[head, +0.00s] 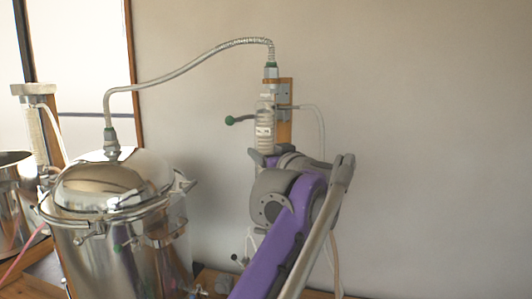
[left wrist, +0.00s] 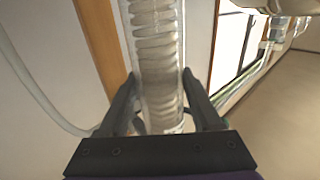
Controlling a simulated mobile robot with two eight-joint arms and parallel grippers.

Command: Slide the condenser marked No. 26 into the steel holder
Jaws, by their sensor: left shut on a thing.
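The glass condenser (head: 264,115), with a coil inside and a small white label too small to read, stands upright in front of a wooden board (head: 285,128). My left gripper (head: 263,156) is shut on its lower part; in the left wrist view the two dark fingers (left wrist: 160,110) lie on either side of the coiled glass (left wrist: 155,45). A grey metal bracket (head: 284,93), probably the steel holder, is on the board just right of the condenser's upper part. I cannot tell whether the condenser is seated in it. My right gripper is out of view.
A hose (head: 190,66) runs from the condenser's top to the steel pot's lid (head: 100,180). A green-knobbed rod (head: 230,120) sticks out left of the condenser. A thin tube (head: 321,128) hangs at right. Bare wall (head: 430,120) fills the right.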

